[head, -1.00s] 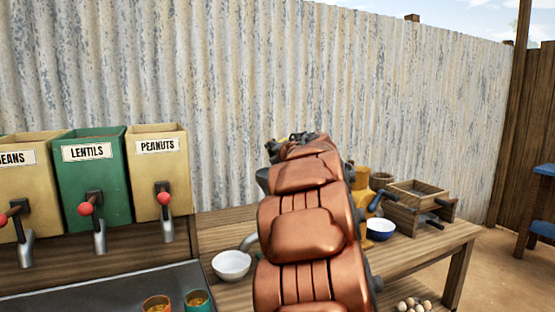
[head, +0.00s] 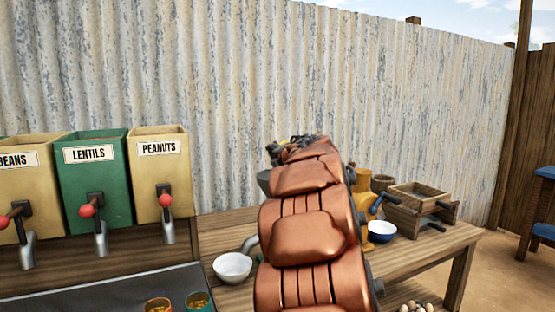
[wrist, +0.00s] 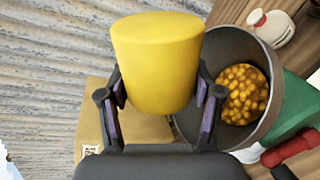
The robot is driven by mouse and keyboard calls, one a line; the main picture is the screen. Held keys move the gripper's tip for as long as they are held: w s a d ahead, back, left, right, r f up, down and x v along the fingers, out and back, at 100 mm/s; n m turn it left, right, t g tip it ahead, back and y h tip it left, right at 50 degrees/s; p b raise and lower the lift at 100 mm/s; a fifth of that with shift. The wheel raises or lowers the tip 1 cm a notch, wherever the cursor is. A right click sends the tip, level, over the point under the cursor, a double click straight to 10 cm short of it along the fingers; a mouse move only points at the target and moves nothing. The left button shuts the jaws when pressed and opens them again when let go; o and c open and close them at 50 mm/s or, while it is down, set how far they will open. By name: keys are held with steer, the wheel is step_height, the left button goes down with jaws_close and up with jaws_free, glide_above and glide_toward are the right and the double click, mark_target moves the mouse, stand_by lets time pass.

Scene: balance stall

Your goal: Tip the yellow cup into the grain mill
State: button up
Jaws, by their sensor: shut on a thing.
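The yellow cup (wrist: 157,65) is between the two fingers of my gripper (wrist: 160,100) in the wrist view, gripped on its sides. Its smooth closed end shows and its mouth is not visible. A wide grey hopper (wrist: 190,125), apparently the grain mill's, is beside the cup on the right, with yellow-orange kernels (wrist: 241,95) inside. In the head view a grey hopper rim (head: 263,180) shows left of my arm, which hides most of the mill. Only a sliver of yellow (head: 284,144) shows near my gripper there.
Bean, lentil (head: 92,185) and peanut (head: 160,190) dispensers stand at left. A corrugated wall (head: 200,80) stands behind. Two small cups (head: 198,302) stand at front left.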

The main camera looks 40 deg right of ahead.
steer(key=shift+r, duration=0.15)
steer(key=shift+r+p, duration=0.25)
steer(key=shift+p, duration=1)
steer(key=shift+f+p, duration=0.1)
steer(key=shift+p, duration=0.3)
steer(key=shift+s+a+f+p, duration=0.1)
steer(key=shift+p, duration=0.3)
